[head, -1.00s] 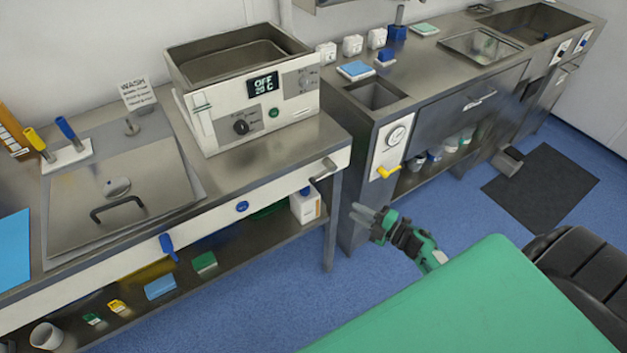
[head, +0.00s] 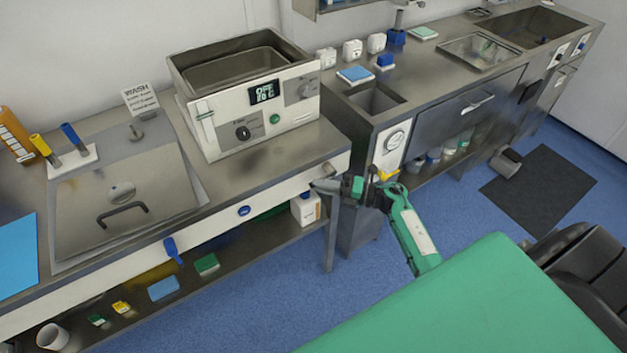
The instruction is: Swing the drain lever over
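A short grey lever handle (head: 328,170) sticks out at the right end of the white front panel below the heated bath. My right gripper (head: 320,184) has its grey fingers pointing left, just below this handle and overlapping it in the picture. I cannot tell whether they touch it or how far apart the fingers are. A blue lever (head: 172,250) hangs from the panel under the lidded basin on the left. No label shows which is the drain lever. My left gripper is not in view.
The bath unit (head: 250,95) stands on the steel counter. A table leg (head: 332,240) and the right-hand cabinet (head: 358,225) are close to my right arm. Blue floor is open between.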

